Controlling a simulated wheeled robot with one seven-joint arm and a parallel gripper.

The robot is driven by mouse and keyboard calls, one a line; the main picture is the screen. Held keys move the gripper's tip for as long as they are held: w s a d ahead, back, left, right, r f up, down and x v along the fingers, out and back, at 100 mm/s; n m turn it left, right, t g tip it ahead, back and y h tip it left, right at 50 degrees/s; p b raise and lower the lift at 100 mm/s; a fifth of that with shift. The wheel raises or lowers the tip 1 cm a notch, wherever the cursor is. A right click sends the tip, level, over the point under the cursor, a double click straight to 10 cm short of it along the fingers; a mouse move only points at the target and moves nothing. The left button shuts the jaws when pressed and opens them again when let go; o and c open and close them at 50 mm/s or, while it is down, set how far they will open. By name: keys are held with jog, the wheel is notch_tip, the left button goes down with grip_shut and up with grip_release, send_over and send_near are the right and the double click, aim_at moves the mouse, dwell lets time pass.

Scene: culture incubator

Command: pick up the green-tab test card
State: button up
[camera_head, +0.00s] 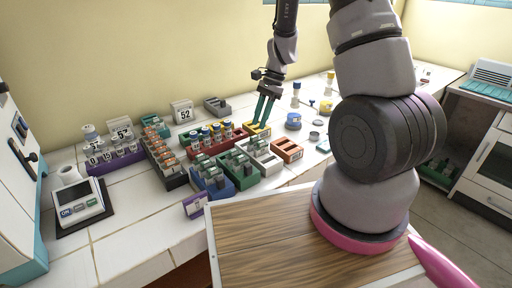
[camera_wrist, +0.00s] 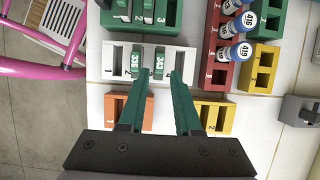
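Cards with green tabs stand in slots of a white holder (camera_wrist: 178,57). In the wrist view, one green-tab card (camera_wrist: 136,62) has a label that looks like 335, and another (camera_wrist: 150,60) looks like 343. More green-tab cards (camera_wrist: 121,10) stand in a green holder (camera_wrist: 170,14) beyond it. My gripper (camera_wrist: 161,75) is open, with its teal fingers apart and nothing clearly held between them. In the wrist view its tips overlap the near edge of the white holder. In the head view my gripper (camera_head: 263,122) is over the rear of the holder cluster, near a yellow holder.
An orange holder (camera_wrist: 112,105) and a yellow holder (camera_wrist: 222,118) flank my fingers. A red rack (camera_wrist: 217,77) holds blue-capped vials. In the head view, a scale-like device (camera_head: 82,206) stands at left, and blue dishes (camera_head: 293,121) lie to the right.

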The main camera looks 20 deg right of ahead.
aim_at(255, 136)
jog(key=x, duration=0.7)
jog(key=shift+d+f, duration=0.1)
jog(key=shift+f, duration=0.2)
grip_shut()
